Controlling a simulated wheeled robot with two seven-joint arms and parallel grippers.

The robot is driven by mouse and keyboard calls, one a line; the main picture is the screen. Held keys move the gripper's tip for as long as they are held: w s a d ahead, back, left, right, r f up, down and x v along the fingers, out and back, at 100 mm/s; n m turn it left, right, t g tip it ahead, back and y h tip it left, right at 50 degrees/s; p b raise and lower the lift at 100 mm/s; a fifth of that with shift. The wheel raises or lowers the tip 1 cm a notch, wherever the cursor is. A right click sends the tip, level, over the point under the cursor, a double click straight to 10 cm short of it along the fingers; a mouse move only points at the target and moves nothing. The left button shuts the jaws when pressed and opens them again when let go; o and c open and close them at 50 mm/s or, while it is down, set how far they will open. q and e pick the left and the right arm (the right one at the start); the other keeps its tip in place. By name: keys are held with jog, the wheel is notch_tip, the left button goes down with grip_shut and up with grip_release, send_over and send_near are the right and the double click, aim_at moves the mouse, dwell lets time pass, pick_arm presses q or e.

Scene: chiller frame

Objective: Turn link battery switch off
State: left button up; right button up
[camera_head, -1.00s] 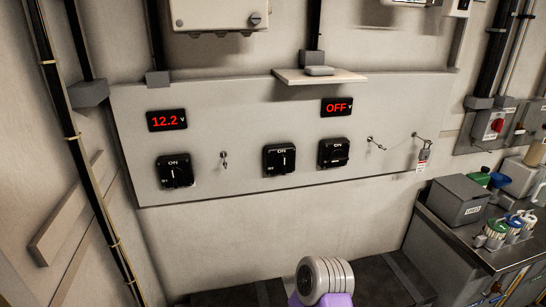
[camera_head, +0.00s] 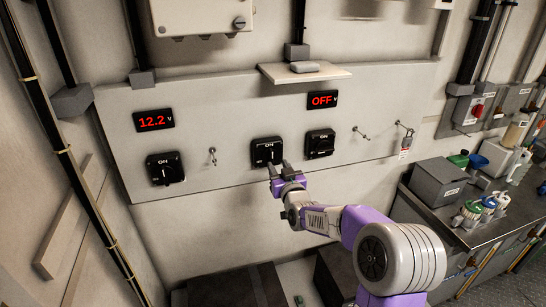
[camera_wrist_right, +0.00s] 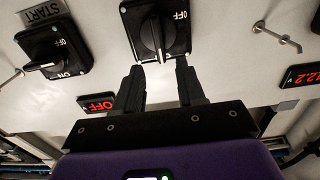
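Three black rotary switches sit on the grey wall panel. The middle switch (camera_head: 267,151) has its handle upright, along the ON mark; I take it for the link battery switch, though its own label is not readable. It shows upside down in the right wrist view (camera_wrist_right: 156,32). My right gripper (camera_head: 279,167) is just in front of and below it. In the wrist view the two black fingers (camera_wrist_right: 158,66) are apart, with their tips at the near end of the handle; contact cannot be told. My left gripper is out of view.
The left switch (camera_head: 165,168) has an upright handle; the right switch (camera_head: 320,144) has a sideways one. Displays read 12.2 (camera_head: 154,120) and OFF (camera_head: 322,99). A small shelf (camera_head: 304,75) juts out above. Keys hang at right (camera_head: 405,142); a cluttered bench (camera_head: 470,236) stands lower right.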

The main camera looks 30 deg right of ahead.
aim_at(273, 157)
jog(key=shift+p+x, duration=0.35)
jog(key=shift+x, duration=2.8)
jog(key=shift+f, duration=0.15)
grip_shut()
